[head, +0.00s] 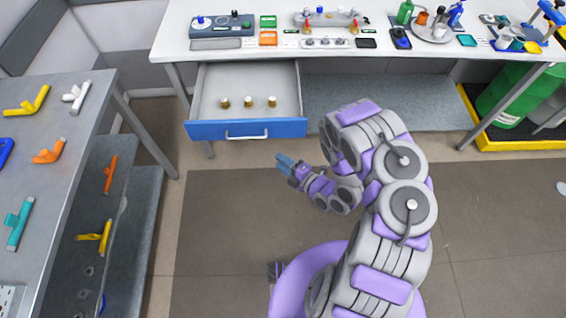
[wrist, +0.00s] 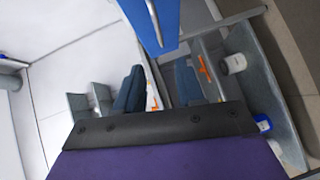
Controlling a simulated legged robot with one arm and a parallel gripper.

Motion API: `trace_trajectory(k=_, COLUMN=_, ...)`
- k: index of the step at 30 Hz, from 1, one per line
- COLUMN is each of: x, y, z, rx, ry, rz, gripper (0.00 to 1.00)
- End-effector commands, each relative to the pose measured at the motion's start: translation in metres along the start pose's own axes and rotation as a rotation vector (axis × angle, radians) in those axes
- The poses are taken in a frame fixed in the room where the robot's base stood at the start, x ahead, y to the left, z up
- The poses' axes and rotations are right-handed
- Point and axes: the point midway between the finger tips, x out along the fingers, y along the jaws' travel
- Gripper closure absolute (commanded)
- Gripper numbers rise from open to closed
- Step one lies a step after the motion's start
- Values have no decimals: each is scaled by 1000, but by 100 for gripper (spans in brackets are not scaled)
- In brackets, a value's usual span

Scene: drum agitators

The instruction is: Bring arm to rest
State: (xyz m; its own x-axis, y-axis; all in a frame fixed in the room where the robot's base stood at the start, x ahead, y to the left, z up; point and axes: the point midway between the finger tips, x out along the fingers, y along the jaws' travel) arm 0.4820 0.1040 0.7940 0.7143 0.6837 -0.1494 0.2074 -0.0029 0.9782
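My arm, purple and grey, is bent over the floor on the right of the head view. My gripper (head: 286,163) points left, in front of and a little below the open drawer's handle in the picture.
A blue-fronted drawer (head: 246,129) is pulled open, with three small brass-coloured pieces inside. A workbench (head: 283,51) spans the back. A grey shelf table (head: 60,100) with coloured fittings stands left. A green drum (head: 506,97) stands right. The mid-floor (head: 225,215) is clear.

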Motion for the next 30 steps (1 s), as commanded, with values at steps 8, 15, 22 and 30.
trace_trajectory(k=8, x=0, y=0, z=0, rx=0, ry=0, rz=0, gripper=62)
trace_trajectory(k=15, x=1, y=0, z=3, rx=-3, ry=-4, rz=-13, gripper=62)
trace_trajectory(k=22, x=-3, y=7, z=52, rx=-15, ry=-92, rz=-184, gripper=62)
trace_trajectory(k=30, x=-33, y=43, z=133, rx=47, ry=-357, rz=-429, gripper=62)
